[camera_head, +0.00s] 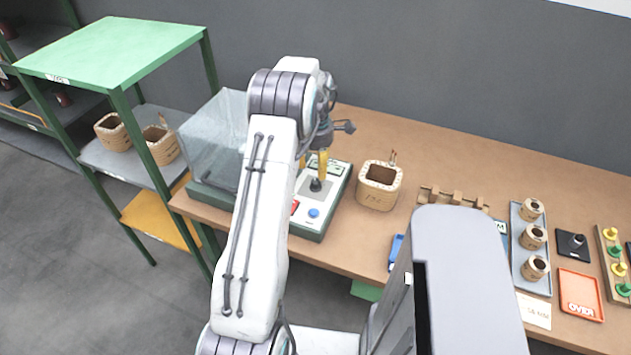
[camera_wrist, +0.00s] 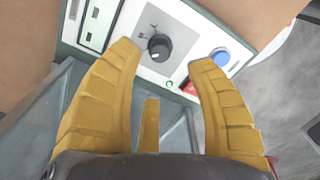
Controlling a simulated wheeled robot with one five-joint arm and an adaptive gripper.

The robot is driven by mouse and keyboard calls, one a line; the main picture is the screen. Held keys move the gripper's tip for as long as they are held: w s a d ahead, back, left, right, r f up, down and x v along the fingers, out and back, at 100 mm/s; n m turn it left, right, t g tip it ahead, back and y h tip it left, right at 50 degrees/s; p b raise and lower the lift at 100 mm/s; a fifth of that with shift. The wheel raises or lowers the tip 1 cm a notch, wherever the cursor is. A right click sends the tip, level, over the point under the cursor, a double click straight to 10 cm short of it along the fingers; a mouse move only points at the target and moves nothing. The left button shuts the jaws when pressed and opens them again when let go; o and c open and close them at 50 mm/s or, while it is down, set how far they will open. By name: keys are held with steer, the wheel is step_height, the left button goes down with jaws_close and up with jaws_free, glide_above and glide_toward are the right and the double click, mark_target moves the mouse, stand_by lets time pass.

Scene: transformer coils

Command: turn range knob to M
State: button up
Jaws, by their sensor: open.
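The range knob (camera_wrist: 159,47) is a dark round knob on a grey plate of the tester's white panel. In the wrist view it sits ahead of and between the spread yellow fingers of my gripper (camera_wrist: 165,55). The fingers do not appear to touch it. Small marks stand around the knob, too small to read surely. In the head view the knob (camera_head: 316,185) shows under my gripper (camera_head: 315,165), whose yellow fingers point down at the panel. My gripper is open and empty. My arm hides part of the tester.
A blue button (camera_wrist: 219,57) and a red part (camera_wrist: 190,88) sit beside the knob. A clear cover (camera_head: 215,135) stands at the left of the tester.

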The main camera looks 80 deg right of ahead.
mark_target(316, 181)
steer(key=shift+f+p, duration=0.5)
steer(key=shift+f, duration=2.8)
steer(key=shift+o, duration=0.2)
jaws_close()
